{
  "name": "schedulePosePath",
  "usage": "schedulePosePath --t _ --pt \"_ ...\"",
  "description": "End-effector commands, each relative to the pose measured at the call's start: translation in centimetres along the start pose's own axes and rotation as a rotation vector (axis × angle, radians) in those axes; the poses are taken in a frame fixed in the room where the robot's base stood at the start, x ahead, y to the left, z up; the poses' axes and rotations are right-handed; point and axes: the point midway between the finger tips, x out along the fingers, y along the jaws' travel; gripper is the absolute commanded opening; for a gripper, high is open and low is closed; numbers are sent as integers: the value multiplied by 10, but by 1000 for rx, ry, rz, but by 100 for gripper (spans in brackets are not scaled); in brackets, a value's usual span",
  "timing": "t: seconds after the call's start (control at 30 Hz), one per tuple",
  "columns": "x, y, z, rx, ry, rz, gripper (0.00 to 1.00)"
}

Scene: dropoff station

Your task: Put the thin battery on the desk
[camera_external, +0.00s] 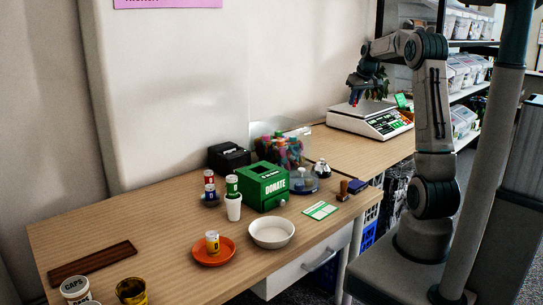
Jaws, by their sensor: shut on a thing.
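My gripper (355,97) is at the back right, above the white scale. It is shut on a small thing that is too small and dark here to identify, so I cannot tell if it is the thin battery. The wooden desk (150,235) fills the lower left. A yellow and white battery-like cylinder (212,242) stands on an orange plate (228,256). Another cylinder (232,184) with a green band is at the white cup (233,209). A red, white and blue cylinder (209,184) stands left of it. Which of these is thin is unclear.
A green donate box (266,188), white bowl (271,233), stamp (343,190) and bell (321,169) stand on the desk. The scale (372,119) is on the back surface. A brown board (92,263) and tins (131,291) are front left. The desk's left middle is clear.

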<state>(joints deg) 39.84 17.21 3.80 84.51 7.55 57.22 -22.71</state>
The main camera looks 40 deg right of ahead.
Motion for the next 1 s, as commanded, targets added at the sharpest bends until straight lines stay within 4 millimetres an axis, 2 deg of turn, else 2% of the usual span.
schedulePosePath --t 0.07,0.5,0.63,0.77,1.0 --pt "-2 15 5 25 0 10 0" --pt "82 14 40 23 -5 7 0" --pt "99 12 45 22 -2 8 0" --pt "116 -2 41 17 -2 7 0" --pt "160 -47 23 15 -3 6 0"
